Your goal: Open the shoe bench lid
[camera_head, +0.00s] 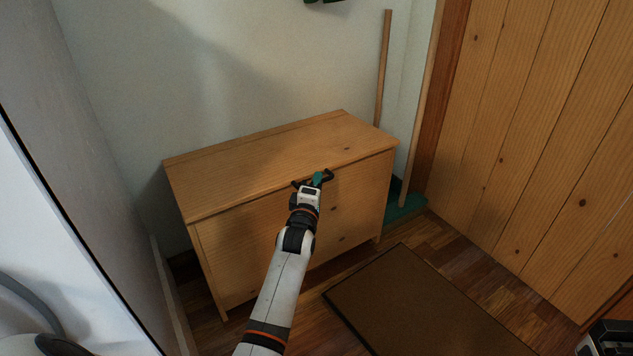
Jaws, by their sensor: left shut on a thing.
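The shoe bench (345,215) is a light wooden chest against the wall. Its flat lid (265,160) lies down on the body and looks closed. My left gripper (314,180) is at the lid's front edge, right of its middle, and is shut on that edge. The gripper's dark fingers and a teal part hide the exact contact. My left arm reaches up from the bottom and covers part of the bench front.
A dark brown mat (425,305) lies on the wooden floor before the bench. Wooden poles (383,70) and a teal object (405,208) stand right of the bench. A plank door (540,130) is at right. A dark object (607,339) is cut off at the lower right corner.

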